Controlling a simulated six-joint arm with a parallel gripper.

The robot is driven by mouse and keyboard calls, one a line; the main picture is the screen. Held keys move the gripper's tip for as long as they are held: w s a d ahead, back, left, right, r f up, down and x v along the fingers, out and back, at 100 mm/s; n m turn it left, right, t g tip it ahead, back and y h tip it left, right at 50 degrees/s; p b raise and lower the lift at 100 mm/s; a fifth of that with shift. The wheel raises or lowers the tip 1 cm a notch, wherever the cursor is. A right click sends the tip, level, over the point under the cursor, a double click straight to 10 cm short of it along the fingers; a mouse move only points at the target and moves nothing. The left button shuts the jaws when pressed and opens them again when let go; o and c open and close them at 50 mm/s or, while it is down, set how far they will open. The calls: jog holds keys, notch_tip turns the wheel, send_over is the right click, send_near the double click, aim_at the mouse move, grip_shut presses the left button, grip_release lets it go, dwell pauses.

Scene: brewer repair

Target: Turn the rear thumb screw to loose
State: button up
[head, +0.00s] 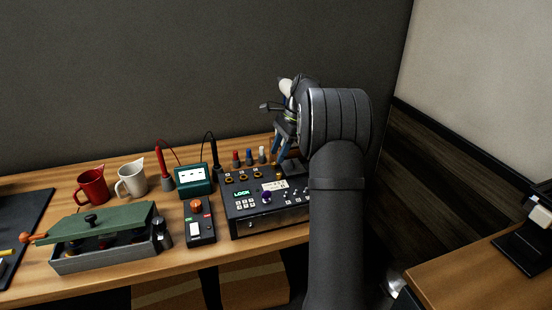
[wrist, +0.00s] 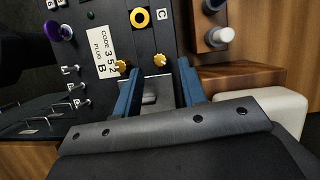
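The black control box (head: 246,224) stands on the bench in the head view, with a lit LOCK display. In the wrist view two yellow thumb screws sit by a metal plate (wrist: 150,92): a front one (wrist: 122,66) beside the left finger and the rear thumb screw (wrist: 159,60), nearer the bottle rack. My gripper (wrist: 161,66) is open, its blue fingers on either side of the rear screw. A gap shows on both sides of the screw. I cannot tell the height of the fingertips over it. In the head view my gripper (head: 284,143) is over the box's back right.
A rack with a white-capped bottle (wrist: 220,37) stands close to the right finger. A label (wrist: 106,55) reads CODE 352 PLUG B. A purple knob (wrist: 59,31) and yellow ring C (wrist: 140,17) are on the panel. A switch box (head: 201,222) and green meter (head: 194,180) stand left.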

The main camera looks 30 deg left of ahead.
jog(key=v, duration=0.4)
jog(key=shift+r, duration=0.1)
notch_tip(320, 180, up, 3)
jog(key=s+a+m+h, duration=0.1)
jog(key=s+a, duration=0.1)
jog(key=m+t+h, duration=0.2)
jog(key=m+t, duration=0.1)
jog(key=m, duration=0.1)
send_near(274, 163)
jog(key=f, duration=0.8)
jog(key=shift+s+d+f, duration=0.1)
jog(key=shift+s+f, duration=0.15)
jog(key=shift+f, duration=0.1)
grip_shut()
